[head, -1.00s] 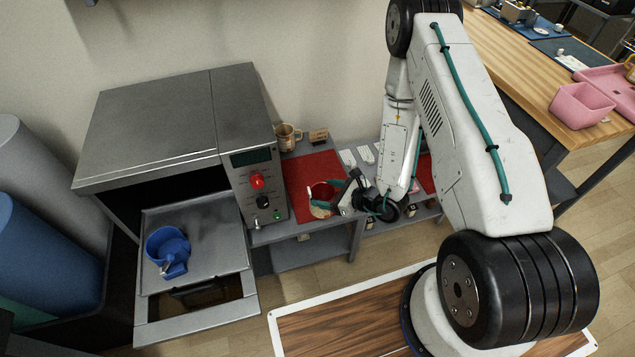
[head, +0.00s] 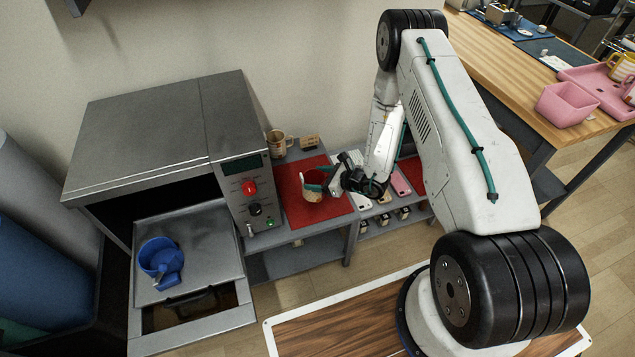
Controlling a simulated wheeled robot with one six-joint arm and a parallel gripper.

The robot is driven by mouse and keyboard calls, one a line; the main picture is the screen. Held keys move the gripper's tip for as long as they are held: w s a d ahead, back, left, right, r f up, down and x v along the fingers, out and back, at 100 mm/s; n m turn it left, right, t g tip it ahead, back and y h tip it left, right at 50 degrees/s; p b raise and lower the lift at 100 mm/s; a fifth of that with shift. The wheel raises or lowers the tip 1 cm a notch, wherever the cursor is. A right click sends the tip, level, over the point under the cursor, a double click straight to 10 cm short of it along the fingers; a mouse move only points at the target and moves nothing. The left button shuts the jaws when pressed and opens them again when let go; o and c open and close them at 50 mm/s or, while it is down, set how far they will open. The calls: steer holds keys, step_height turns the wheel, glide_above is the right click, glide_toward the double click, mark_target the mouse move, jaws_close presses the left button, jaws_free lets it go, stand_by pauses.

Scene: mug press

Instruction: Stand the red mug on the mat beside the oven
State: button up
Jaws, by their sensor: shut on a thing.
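The red mug (head: 311,193) shows over the red mat (head: 291,180), with a red upper part and a tan lower part. It looks roughly upright. I cannot tell whether its base touches the mat. My gripper (head: 323,178) reaches in from the right, its teal fingers shut on the mug and partly hiding it. The mat lies on a grey bench just right of the oven (head: 165,120). The oven's control panel has a red knob (head: 250,187).
The oven door is down, with a blue mug (head: 160,260) on the tray (head: 210,240). A tan mug (head: 277,143) and a small brown box (head: 310,142) stand behind the mat. Phone-like items (head: 400,183) lie to the right. Pink bins (head: 567,104) are on the wooden table.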

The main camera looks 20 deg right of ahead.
mark_target(317, 182)
steer(key=shift+w+d, duration=0.1)
steer(key=shift+w, duration=0.35)
steer(key=shift+w+f, duration=0.15)
steer(key=shift+f, duration=1.65)
steer(key=shift+f, duration=0.1)
steer(key=o, duration=1.6)
steer(key=shift+c, duration=0.2)
